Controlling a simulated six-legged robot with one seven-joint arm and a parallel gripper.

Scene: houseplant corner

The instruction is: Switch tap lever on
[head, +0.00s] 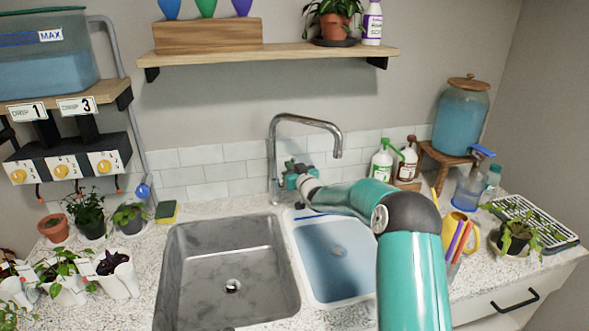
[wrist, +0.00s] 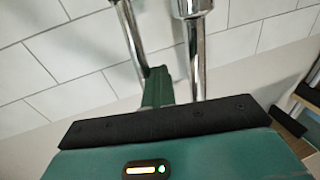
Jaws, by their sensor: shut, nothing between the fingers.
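The chrome tap (head: 273,160) stands behind the sinks, its tall spout arching to the right. My gripper (head: 291,170) is beside the tap's upright, low down. It is shut and empty. In the wrist view my gripper's closed fingers (wrist: 158,85) lie between a thin chrome bar (wrist: 130,40) at left and a thicker chrome tube (wrist: 197,55) at right. The fingers look very close to the thin bar; I cannot tell whether they touch it. I cannot make out the lever in the head view, where my gripper hides part of the tap's lower area.
A steel sink (head: 185,265) lies front left of the tap, and a white basin with water (head: 312,270) lies in front of my gripper. Bottles (head: 381,162) stand to the right. A sponge (head: 166,212) lies to the left. A wooden shelf (head: 290,52) hangs above.

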